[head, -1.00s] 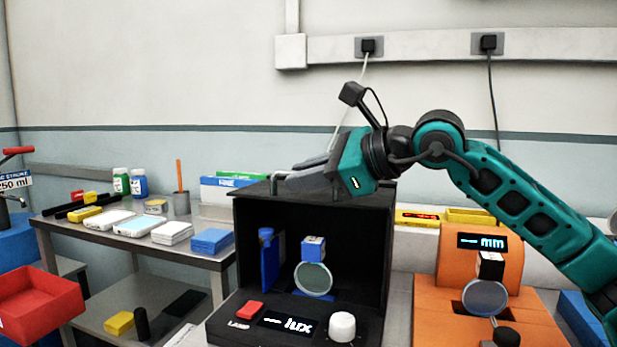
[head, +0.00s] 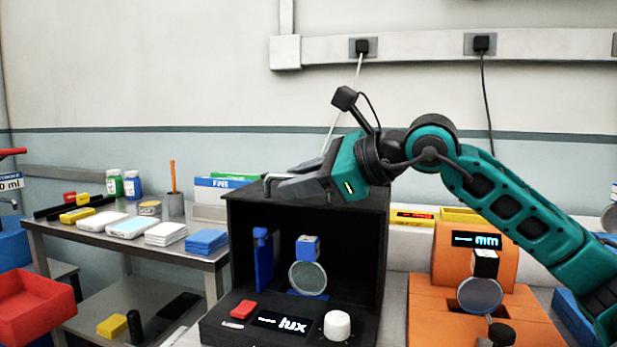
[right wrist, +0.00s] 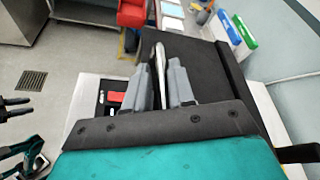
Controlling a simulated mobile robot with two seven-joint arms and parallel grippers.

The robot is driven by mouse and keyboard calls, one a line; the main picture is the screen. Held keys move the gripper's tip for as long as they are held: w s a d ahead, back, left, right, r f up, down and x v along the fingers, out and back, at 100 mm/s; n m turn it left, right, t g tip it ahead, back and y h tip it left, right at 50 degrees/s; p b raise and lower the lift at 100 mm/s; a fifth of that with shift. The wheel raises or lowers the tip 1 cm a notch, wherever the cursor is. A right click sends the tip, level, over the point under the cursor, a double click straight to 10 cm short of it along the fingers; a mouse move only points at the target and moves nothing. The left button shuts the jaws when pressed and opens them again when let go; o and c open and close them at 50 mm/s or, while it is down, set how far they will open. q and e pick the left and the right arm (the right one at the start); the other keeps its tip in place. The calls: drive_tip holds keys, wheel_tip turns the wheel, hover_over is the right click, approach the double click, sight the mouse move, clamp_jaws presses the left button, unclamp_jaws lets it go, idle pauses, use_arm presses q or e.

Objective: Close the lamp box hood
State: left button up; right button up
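The black lamp box (head: 300,206) stands on the bench in the head view with its front open. A blue holder (head: 264,262) and a round lens on a stand (head: 308,278) show inside. A grey bar handle (head: 267,183) is at the front top edge; it also shows in the right wrist view (right wrist: 160,70). My right gripper (head: 290,186) comes in from the right over the top. In the right wrist view its fingers (right wrist: 160,88) lie close on both sides of the handle and look shut on it. My left gripper is not seen in the head view.
The box's front panel carries a red button (head: 242,309), a lux display (head: 282,322) and a white knob (head: 337,325). An orange mm instrument (head: 430,275) stands close to its right. A side table (head: 130,250) with several small items is at left.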

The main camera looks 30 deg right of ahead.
use_arm(q)
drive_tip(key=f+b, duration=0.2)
drive_tip(key=b, duration=0.2)
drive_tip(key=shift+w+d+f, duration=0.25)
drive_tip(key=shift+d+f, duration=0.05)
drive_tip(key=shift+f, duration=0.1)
use_arm(e)
drive_tip(key=v, duration=1.3)
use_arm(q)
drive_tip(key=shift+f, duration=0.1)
use_arm(e)
drive_tip(key=shift+f, duration=0.1)
